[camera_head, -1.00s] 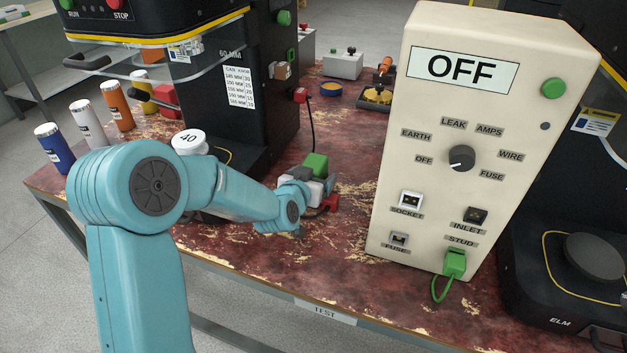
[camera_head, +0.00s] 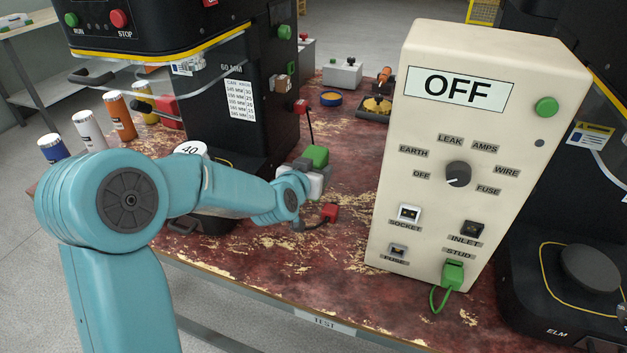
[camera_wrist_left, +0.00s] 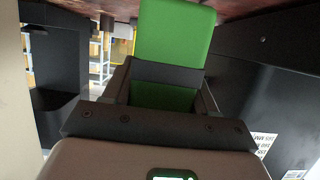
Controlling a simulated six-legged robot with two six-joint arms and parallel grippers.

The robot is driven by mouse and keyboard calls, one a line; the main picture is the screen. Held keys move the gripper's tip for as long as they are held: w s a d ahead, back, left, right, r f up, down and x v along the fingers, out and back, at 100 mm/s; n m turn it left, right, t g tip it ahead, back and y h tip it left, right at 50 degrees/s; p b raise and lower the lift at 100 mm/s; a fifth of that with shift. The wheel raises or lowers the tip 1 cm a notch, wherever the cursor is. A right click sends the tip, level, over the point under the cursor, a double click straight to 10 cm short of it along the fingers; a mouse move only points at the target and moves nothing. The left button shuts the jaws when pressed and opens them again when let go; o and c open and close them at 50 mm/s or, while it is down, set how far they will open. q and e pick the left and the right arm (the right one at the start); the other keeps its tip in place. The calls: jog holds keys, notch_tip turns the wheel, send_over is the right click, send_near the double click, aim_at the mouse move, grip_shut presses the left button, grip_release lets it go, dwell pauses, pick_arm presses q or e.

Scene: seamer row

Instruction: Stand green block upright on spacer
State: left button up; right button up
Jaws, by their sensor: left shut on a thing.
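The green block (camera_head: 316,156) shows at the tip of my left arm in the head view. My left gripper (camera_head: 312,178) is shut on it and appears to hold it above the table, beside the dark seamer column. In the left wrist view the block (camera_wrist_left: 176,35) sits between the dark fingers and sticks out past them. A round piece with a white top marked 40 (camera_head: 190,149), possibly the spacer, stands at the seamer base, partly hidden behind my left arm. My right gripper is not in view.
A tall cream tester (camera_head: 385,215) reading OFF stands to the right of the gripper. A red plug (camera_head: 329,212) with a dark cord lies on the worn red table (camera_head: 300,265). The black seamer (camera_head: 225,125) stands behind my arm. Several coloured cans (camera_head: 120,116) stand at left.

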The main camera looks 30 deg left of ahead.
pick_arm(q)
notch_tip(320, 180, up, 14)
jog(key=p, duration=0.6)
jog(key=shift+a+r, duration=0.1)
jog(key=shift+r, duration=0.15)
